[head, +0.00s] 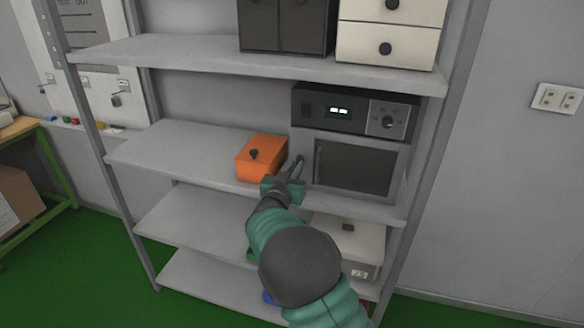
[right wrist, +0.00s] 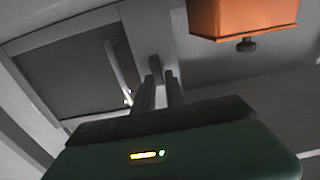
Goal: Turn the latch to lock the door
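A grey box with a dark-windowed door (head: 355,165) sits on the middle shelf, and the door looks closed. In the right wrist view the door window (right wrist: 75,72) and its pale curved handle (right wrist: 121,72) show at the left. A small dark latch (right wrist: 156,66) sits on the frame beside the handle. My right gripper (head: 297,168) reaches the left edge of the door. In the right wrist view its two fingers (right wrist: 160,88) stand slightly apart, with the latch right at their tips. I cannot tell whether they touch it. My left gripper is out of view.
An orange box (head: 262,158) with a dark knob stands just left of my gripper; it also shows in the right wrist view (right wrist: 240,17). A black unit (head: 354,111) with a dial sits above the door. A lidded pale box (head: 348,241) stands below. The shelf's left part is clear.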

